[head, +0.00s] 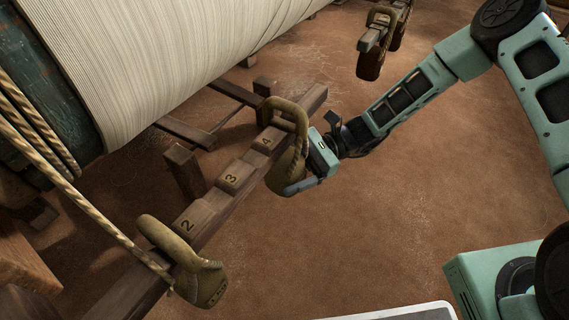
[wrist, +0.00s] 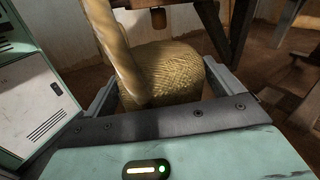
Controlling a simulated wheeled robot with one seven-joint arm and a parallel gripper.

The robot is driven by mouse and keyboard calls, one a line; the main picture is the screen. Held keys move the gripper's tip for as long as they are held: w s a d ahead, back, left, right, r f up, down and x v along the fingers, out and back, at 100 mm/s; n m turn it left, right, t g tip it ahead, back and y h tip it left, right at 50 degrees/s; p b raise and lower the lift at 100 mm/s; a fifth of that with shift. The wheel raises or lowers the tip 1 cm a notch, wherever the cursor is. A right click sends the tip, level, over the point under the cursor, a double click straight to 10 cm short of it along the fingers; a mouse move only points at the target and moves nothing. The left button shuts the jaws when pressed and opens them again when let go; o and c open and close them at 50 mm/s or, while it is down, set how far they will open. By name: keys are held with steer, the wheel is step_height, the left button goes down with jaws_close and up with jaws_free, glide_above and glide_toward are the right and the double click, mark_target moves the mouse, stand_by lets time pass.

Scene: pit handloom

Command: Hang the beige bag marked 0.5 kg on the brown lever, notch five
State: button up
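The brown lever (head: 205,215) is a wooden beam running diagonally, with blocks numbered 2, 3 and 4 on top. A beige woven bag (head: 284,172) with a thick handle loop is just past block 4. Its loop appears over the lever there, hiding the notch; I cannot tell whether it rests on the wood. My gripper (head: 300,183) has its fingers on both sides of this bag and appears shut on it. In the wrist view the bag (wrist: 165,75) fills the space between the fingers, its loop rising at the left. No weight mark is readable on it.
Another beige bag (head: 205,283) hangs at the lever's near end, below block 2. Darker brown bags (head: 370,62) are at the top right. The striped cloth roll (head: 150,50) and ropes (head: 80,200) lie left of the lever.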

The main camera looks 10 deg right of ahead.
steer(key=p+v, duration=0.4)
steer(key=v, duration=1.3)
steer(key=s+d+r+n+t+h, duration=0.5)
steer(key=d+r+n+h, duration=0.1)
steer(key=r+h, duration=0.2)
steer(key=s+d+r+n+t+h, duration=0.4)
steer(key=s+d+r+n+h, duration=0.25)
steer(key=r+h, duration=0.25)
steer(key=s+a+r+n+g+y, duration=0.1)
steer(key=s+a+n, duration=0.2)
steer(key=s+a, duration=0.45)
steer(key=s+a+r+n+g, duration=0.1)
steer(key=s+a+n, duration=0.3)
steer(key=a, duration=0.6)
steer(key=r+p, duration=2.1)
steer(key=s+r+p, duration=0.1)
steer(key=r+p, duration=0.9)
steer(key=shift+a+r, duration=0.3)
steer(key=shift+a, duration=0.05)
steer(key=shift+c, duration=0.2)
